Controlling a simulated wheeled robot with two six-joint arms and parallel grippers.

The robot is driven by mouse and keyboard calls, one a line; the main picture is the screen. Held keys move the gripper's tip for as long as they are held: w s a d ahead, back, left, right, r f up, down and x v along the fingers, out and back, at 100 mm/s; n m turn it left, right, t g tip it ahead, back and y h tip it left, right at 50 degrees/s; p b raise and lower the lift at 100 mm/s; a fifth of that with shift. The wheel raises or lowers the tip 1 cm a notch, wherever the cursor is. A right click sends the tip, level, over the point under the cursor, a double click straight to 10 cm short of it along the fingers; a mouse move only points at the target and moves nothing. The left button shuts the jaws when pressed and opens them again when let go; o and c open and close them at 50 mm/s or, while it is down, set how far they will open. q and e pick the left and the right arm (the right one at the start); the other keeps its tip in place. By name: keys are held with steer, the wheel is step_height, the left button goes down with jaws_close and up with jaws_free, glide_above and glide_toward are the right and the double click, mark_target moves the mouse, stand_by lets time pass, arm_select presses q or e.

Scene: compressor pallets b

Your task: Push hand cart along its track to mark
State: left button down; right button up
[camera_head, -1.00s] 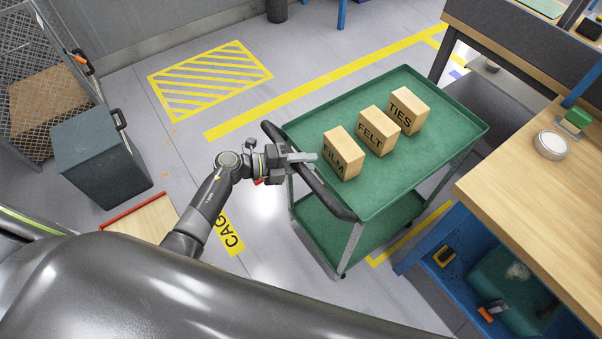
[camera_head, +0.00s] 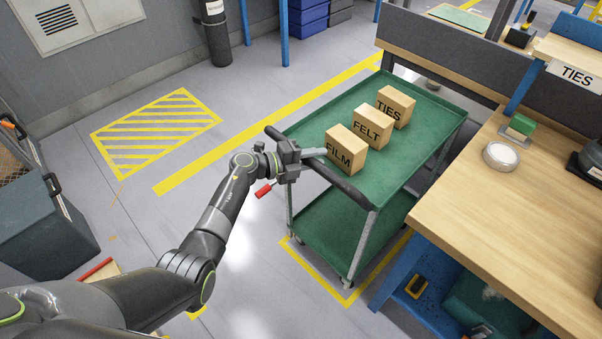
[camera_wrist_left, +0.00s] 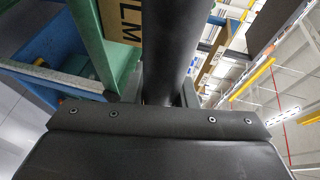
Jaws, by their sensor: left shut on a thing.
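The green hand cart (camera_head: 410,135) has two trays and a black push handle (camera_head: 346,184) along its near left side. My left gripper (camera_head: 304,157) is shut on this handle, near its middle. In the left wrist view the handle (camera_wrist_left: 170,45) runs as a dark bar up from the gripper, with a green cart edge (camera_wrist_left: 90,35) beside it. A yellow outline (camera_head: 347,298) on the floor shows around the near corner of the cart; the rest of it is hidden beneath. My right gripper is not in view.
Boxes marked FILM (camera_head: 344,150), FELT (camera_head: 371,126) and TIES (camera_head: 395,105) stand on the top tray. A wooden workbench (camera_head: 500,210) is close on the cart's right. A yellow line (camera_head: 250,135) and a hatched area (camera_head: 155,132) lie on open floor at left.

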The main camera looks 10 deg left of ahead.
arm_select(q)
steer(key=shift+w+d+r+b, duration=0.15)
steer(key=shift+w+d+b, duration=0.25)
steer(key=shift+w+d, duration=0.45)
steer(key=shift+w+a, duration=0.1)
steer(key=shift+a, duration=0.05)
steer(key=c, duration=1.5)
jaws_free()
steer(key=o, duration=0.3)
steer(key=shift+w, duration=0.15)
steer(key=shift+o, duration=0.2)
